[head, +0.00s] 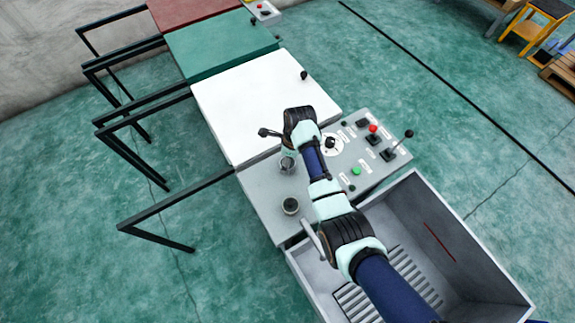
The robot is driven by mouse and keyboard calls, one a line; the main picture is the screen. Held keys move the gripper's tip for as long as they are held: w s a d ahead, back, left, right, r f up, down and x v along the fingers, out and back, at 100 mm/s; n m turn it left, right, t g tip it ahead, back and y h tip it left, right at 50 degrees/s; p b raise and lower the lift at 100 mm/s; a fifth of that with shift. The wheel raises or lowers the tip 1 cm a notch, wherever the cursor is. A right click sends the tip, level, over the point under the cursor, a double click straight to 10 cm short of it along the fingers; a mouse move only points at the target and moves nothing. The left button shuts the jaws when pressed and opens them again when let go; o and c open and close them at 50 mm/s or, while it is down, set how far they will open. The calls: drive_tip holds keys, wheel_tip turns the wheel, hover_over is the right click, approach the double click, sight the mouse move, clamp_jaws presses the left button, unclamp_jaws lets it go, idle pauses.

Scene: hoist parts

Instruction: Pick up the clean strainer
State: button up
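A small round metal cup-like part (290,206) with a dark open top stands on the grey panel top. It may be a strainer, but I cannot tell whether it is clean. A second small grey cylindrical shape (288,164) shows just below my wrist, near the panel's border with the white surface. My gripper (287,158) points down there, mostly hidden by my own wrist. I cannot make out its fingers, whether they are open or shut, or whether they touch that shape.
The grey control panel (262,196) carries buttons and a black lever (392,150) at right. A white table (240,95), a green one (215,48) and a red one lie beyond. A grey bin (480,285) with slatted floor stands in front. Black rails (160,210) are at left.

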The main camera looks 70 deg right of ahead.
drive_tip(key=f, duration=0.2)
drive_tip(key=f+b, duration=0.1)
drive_tip(key=f, duration=0.2)
drive_tip(key=shift+w+d+b, duration=0.15)
drive_tip(key=shift+w+b, duration=0.05)
drive_tip(key=shift+b, duration=0.1)
drive_tip(key=shift+r, duration=0.15)
drive_tip(key=c, duration=1.4)
drive_tip(key=shift+o, duration=0.2)
wheel_tip(320, 180, up, 20)
drive_tip(key=p, duration=0.5)
